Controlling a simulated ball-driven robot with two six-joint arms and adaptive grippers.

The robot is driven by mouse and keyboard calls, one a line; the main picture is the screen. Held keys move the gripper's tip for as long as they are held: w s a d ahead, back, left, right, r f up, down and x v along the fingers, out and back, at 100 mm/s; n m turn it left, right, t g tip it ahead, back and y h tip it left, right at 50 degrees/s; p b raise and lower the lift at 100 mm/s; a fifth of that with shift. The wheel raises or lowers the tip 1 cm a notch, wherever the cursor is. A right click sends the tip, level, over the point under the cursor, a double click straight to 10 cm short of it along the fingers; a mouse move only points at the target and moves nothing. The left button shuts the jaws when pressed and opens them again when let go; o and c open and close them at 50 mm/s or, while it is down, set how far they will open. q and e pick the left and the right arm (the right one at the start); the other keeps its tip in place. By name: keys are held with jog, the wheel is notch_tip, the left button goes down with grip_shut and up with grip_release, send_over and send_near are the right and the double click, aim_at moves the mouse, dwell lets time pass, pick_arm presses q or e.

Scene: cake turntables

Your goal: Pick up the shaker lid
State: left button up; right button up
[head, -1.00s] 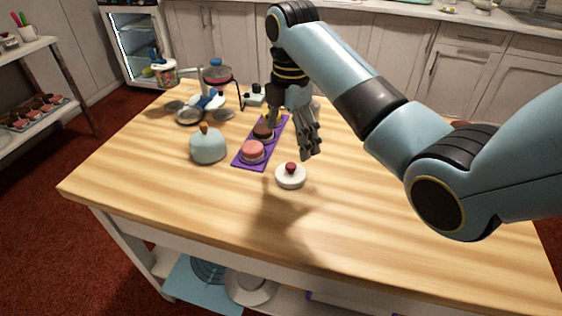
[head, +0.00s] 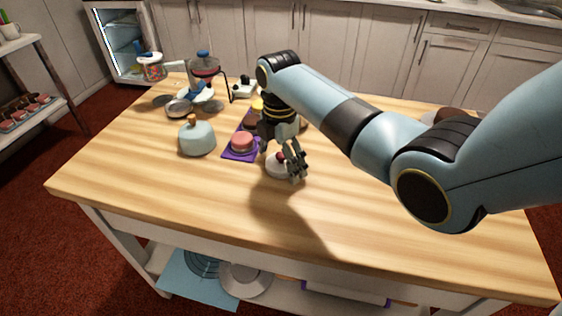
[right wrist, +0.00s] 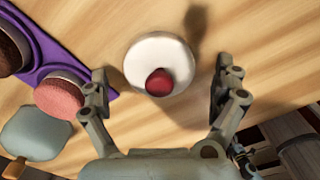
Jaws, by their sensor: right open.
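The shaker lid is a white disc with a dark red knob. In the head view the shaker lid (head: 276,169) lies on the wooden table, partly hidden by my right gripper (head: 281,166). In the right wrist view the lid (right wrist: 158,55) is fully seen, with its red knob toward me. My right gripper (right wrist: 160,105) is open and empty above the lid, with one finger to each side of it and a gap on both sides. My left gripper is not seen.
A purple tray (head: 230,156) with small round cakes lies just left of the lid. A pale blue domed pot (head: 197,139) with a brown knob stands farther left.

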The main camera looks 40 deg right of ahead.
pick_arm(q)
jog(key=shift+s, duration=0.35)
pick_arm(e)
jog(key=c, duration=1)
